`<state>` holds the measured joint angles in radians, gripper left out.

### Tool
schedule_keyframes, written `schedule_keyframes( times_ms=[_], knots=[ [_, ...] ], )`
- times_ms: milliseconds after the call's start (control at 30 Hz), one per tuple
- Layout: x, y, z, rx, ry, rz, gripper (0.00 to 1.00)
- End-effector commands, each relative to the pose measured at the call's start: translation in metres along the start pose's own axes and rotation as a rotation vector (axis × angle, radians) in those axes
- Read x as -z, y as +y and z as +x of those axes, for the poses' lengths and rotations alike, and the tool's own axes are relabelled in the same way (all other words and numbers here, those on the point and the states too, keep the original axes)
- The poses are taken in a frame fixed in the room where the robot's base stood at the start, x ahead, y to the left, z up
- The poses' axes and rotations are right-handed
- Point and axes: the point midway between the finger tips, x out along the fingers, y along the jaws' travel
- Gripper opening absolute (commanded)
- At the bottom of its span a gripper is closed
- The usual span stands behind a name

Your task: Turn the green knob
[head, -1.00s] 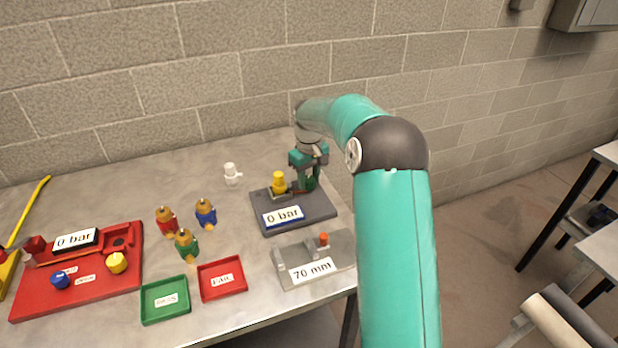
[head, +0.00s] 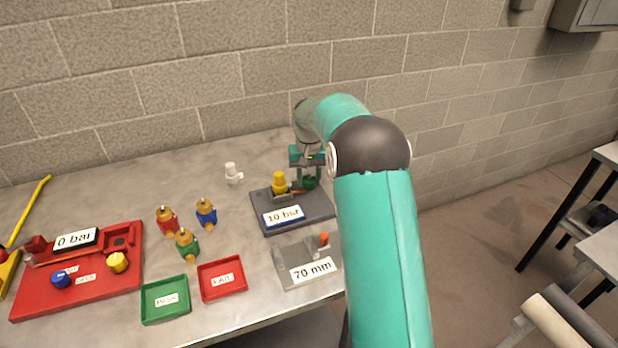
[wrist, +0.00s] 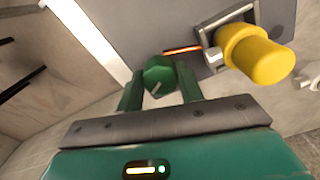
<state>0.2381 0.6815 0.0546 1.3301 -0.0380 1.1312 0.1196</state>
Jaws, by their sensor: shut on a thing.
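The green knob (wrist: 160,76) sits on the dark grey test block (head: 310,210), at its right end. In the wrist view it is between the two green fingers of my gripper (wrist: 160,90), which is shut on it. A light mark shows on the knob's face. In the head view my gripper (head: 308,172) points down over the knob (head: 311,183) and partly hides it. The display on the block (head: 283,216) reads 10 bar. A yellow knob-like part (head: 279,182) stands to the left; it is large in the wrist view (wrist: 255,57).
A grey fixture (head: 312,262) reading 70 mm lies in front. A red station (head: 78,275) reading 0 bar, green (head: 165,299) and red (head: 222,281) trays, and several coloured valves (head: 187,243) are left. A white fitting (head: 233,174) stands behind. The wall is close behind the table.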

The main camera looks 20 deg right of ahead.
Motion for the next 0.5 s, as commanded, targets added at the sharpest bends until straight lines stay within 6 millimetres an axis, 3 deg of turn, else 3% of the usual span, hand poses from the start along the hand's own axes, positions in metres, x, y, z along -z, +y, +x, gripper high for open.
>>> schedule_keyframes(
  times_ms=[333, 367, 433, 500],
  knots=[
    [0.0005, -0.0004, -0.0011, 0.000, 0.003, 0.002, 0.14],
    [0.0006, -0.0004, -0.0011, 0.001, 0.003, 0.001, 0.43],
    [0.0005, -0.0004, -0.0010, 0.000, 0.002, 0.001, 0.56],
    [0.0004, -0.0003, -0.0008, 0.000, 0.002, 0.001, 0.59]
  ],
)
